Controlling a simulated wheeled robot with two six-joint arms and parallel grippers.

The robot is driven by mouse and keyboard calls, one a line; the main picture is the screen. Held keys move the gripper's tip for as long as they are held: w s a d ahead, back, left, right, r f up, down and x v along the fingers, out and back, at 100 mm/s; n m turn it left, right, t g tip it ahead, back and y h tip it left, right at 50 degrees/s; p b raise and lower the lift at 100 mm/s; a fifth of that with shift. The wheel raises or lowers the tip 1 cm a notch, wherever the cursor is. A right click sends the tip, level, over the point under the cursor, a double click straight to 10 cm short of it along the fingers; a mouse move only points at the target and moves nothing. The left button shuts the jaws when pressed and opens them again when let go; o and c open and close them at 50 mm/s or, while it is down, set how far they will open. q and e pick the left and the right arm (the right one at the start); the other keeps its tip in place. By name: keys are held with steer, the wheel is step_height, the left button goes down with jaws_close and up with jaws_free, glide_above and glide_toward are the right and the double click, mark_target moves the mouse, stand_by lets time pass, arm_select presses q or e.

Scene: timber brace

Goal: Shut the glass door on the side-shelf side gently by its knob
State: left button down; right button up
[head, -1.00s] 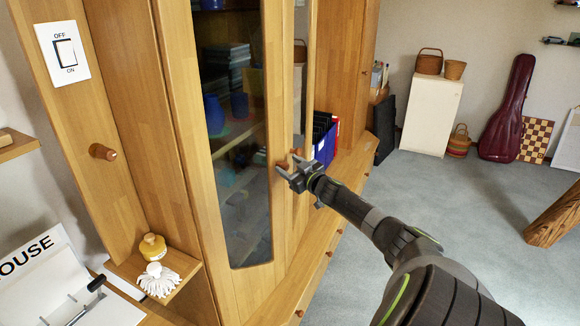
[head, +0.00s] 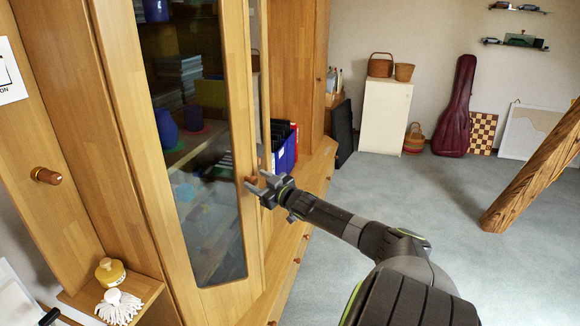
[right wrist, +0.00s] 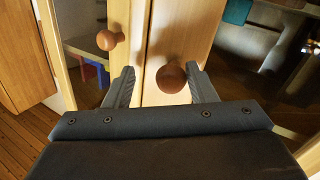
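The side-shelf-side glass door (head: 240,100) is the large wood-framed left door of the cabinet in the head view. Its round brown knob (head: 251,181) is on its right edge. My right gripper (head: 258,183) is at this knob, fingers spread. In the right wrist view, a brown knob (right wrist: 171,79) shows between the open fingers (right wrist: 164,88); contact cannot be told. A second knob (right wrist: 106,40) is farther off to the left. A light edge beside the nearer knob suggests its door stands slightly proud. My left gripper is not in view.
A side shelf (head: 140,288) at lower left holds a yellow-lidded pot (head: 110,271) and a white mop head (head: 119,307). Blue binders (head: 284,150) stand beyond the doors. A slanted timber (head: 535,175) stands at right. Grey carpet between is clear.

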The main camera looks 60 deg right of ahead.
steer(key=s+a+p, duration=0.2)
steer(key=s+p, duration=0.5)
steer(key=s, duration=0.6)
steer(key=shift+a+r, duration=0.15)
steer(key=shift+a, duration=0.25)
steer(key=s+a+f+m+g, duration=0.1)
steer(key=s+a+f+g, duration=0.3)
steer(key=f, duration=0.7)
steer(key=s+a+f+g, duration=0.1)
steer(key=s+f+g, duration=0.1)
steer(key=s+f, duration=0.7)
steer(key=s+a+f+m+g, duration=0.1)
steer(key=s+a+f+g, duration=0.2)
steer(key=f, duration=1)
steer(key=s+a+f+g, duration=0.2)
steer(key=s+a+f, duration=0.3)
steer(key=a, duration=0.3)
steer(key=s+a+f+g+y, duration=0.1)
steer(key=s+a+f+g, duration=0.2)
steer(key=s+a+f, duration=0.3)
steer(key=s+a+f+n+g+y, duration=0.1)
steer(key=s+a+f+g, duration=0.1)
steer(key=s+a+f, duration=0.4)
steer(key=s+a, duration=0.2)
steer(key=a, duration=0.3)
steer(key=shift+s, duration=0.25)
